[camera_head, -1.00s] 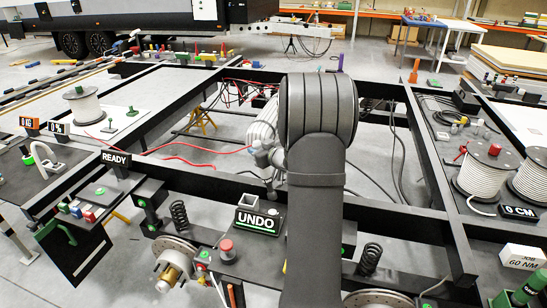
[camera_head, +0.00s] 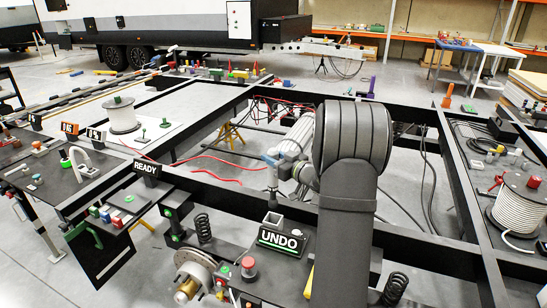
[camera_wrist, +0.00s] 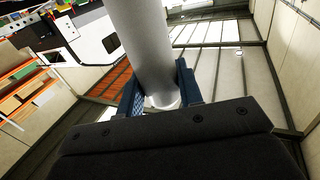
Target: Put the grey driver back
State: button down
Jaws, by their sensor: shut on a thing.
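The grey driver (camera_wrist: 146,45) is a thick, smooth cylinder with a paler end. In the wrist view it stands between the two blue fingers of my gripper (camera_wrist: 160,92), which are shut on it. In the head view my gripper (camera_head: 273,159) is small, left of my large dark arm, with a slim grey part of the driver (camera_head: 273,183) hanging below it. A grey open-topped square holder (camera_head: 272,221) stands just below, behind the UNDO sign (camera_head: 282,241). The driver's lower end appears close above the holder; I cannot tell whether they touch.
A red button (camera_head: 249,264) and a brake hub (camera_head: 194,272) are at the front. A coil spring (camera_head: 203,228) stands left of the UNDO sign. Black chassis beams (camera_head: 213,203) frame the area. Red cables (camera_head: 215,177) lie beyond. A white rope spool (camera_head: 519,212) stands at right.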

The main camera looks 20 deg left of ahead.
aim_at(277, 187)
jog(key=shift+f, duration=6.15)
jog(key=c, duration=0.9)
grip_release()
jog(key=shift+f, duration=0.1)
jog(key=v, duration=1.7)
jog(key=shift+d, duration=0.25)
jog(key=shift+a, duration=0.1)
jog(key=x, duration=1.7)
jog(key=shift+a, duration=0.3)
jog(key=shift+d+r, duration=0.1)
jog(key=shift+r, duration=0.45)
